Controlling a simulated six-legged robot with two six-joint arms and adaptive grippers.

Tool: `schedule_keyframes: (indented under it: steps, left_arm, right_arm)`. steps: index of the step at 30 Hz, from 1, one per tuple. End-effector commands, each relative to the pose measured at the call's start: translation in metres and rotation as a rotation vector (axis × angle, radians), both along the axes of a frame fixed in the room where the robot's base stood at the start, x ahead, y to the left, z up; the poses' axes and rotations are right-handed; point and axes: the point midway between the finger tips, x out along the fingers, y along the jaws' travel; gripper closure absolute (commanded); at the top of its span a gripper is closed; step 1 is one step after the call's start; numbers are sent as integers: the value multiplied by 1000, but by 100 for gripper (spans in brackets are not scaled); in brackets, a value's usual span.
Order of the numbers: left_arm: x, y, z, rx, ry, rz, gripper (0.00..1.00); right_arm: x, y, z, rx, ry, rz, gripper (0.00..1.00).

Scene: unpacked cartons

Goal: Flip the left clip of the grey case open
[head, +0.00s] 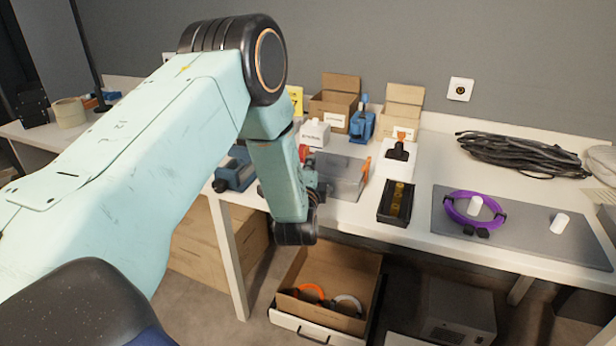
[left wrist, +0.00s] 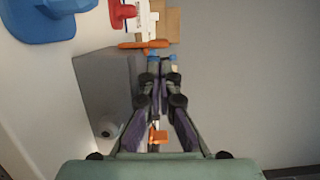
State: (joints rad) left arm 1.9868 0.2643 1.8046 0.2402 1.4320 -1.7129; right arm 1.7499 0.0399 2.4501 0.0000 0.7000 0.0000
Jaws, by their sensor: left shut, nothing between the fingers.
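The grey case (head: 338,176) stands on the white table, partly behind my left arm. One orange clip (head: 366,169) shows at its right end. In the left wrist view the gripper (left wrist: 157,68) is shut and empty beside the grey case (left wrist: 100,85). An orange clip (left wrist: 145,44) lies beyond the fingertips. More orange (left wrist: 158,136) shows between the finger links. I cannot tell whether a finger touches a clip.
A blue device (head: 235,172) is left of the case; a black tray (head: 396,203) is right of it. A purple ring (head: 474,208) lies on a grey mat (head: 520,232).

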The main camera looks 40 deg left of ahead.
Motion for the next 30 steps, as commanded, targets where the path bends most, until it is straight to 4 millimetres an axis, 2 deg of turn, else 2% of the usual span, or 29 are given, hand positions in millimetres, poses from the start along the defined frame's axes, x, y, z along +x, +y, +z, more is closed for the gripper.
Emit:
schedule_keyframes:
  steps: [3, 9, 30]
  left_arm:
    - [16, 7, -1, 1, -2, 0, 100]
    - [29, 14, -1, 1, 0, -1, 100]
    - [30, 17, 2, -51, -11, -1, 100]
  right_arm:
    - [0, 0, -6, 0, 0, 0, 60]
    - [0, 0, -9, 0, 0, 0, 60]
    - [0, 0, -2, 0, 0, 0, 60]
